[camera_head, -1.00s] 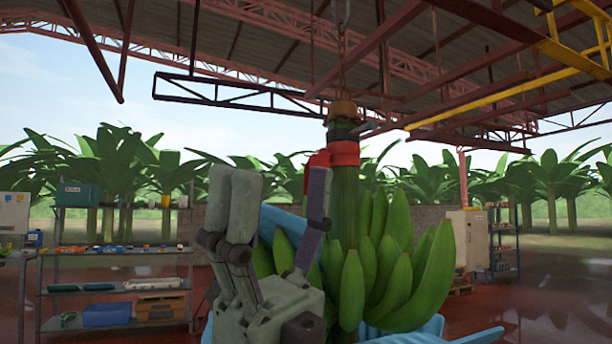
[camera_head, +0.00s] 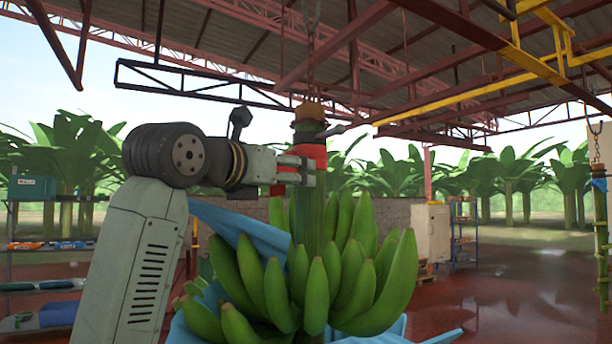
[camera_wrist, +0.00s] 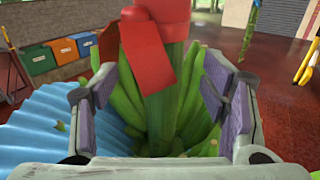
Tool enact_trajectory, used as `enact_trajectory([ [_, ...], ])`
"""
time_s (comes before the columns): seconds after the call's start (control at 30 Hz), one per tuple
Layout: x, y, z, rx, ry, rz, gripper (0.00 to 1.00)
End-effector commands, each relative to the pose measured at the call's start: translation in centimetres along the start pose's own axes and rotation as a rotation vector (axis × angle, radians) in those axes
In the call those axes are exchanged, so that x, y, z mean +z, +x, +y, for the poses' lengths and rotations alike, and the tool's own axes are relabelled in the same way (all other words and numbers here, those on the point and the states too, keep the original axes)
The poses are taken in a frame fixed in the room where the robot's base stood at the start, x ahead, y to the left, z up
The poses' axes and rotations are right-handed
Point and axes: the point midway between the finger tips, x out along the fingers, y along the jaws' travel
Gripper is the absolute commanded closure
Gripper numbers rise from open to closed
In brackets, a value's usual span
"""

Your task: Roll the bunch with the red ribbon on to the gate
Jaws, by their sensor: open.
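The bunch of green bananas (camera_head: 320,270) hangs from a chain in the head view, its thick green stem (camera_head: 311,208) upright. A red ribbon (camera_head: 313,156) is wrapped around the stem near its top. Blue sheeting (camera_head: 228,222) hangs around the bunch. My gripper (camera_head: 308,172) is at the stem, just below the ribbon band. In the wrist view my gripper (camera_wrist: 160,105) is open, with its two pads on either side of the stem (camera_wrist: 165,100). The ribbon's loose tail (camera_wrist: 147,55) hangs in front of the stem there.
An overhead yellow rail (camera_head: 470,91) runs to the upper right. Another stem (camera_head: 600,215) hangs at the far right. Shelves (camera_head: 50,245) stand at the left, a pale cabinet (camera_head: 431,232) behind. Coloured bins (camera_wrist: 40,62) line a wall. The wet floor at right looks clear.

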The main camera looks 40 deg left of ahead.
Motion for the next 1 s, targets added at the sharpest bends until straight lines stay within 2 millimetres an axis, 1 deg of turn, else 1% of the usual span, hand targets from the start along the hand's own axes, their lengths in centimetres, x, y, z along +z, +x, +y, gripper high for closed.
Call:
enact_trajectory([
  [0.3,0.4,6.0,-0.2,-0.009,-0.004,-0.001,0.33],
  [0.4,0.3,7.6,-0.2,-0.008,-0.003,-0.002,0.33],
  [0.5,0.3,8.8,-0.2,-0.007,-0.003,-0.003,0.33],
  [0.6,0.2,9.6,-0.2,-0.008,-0.003,-0.004,0.33],
  [0.7,0.1,9.9,-0.2,-0.007,-0.002,-0.004,0.33],
  [0.93,0.0,9.9,-0.2,-0.006,-0.001,-0.004,0.33],
  [1.0,0.0,9.9,-0.2,-0.007,-0.001,-0.004,0.37],
])
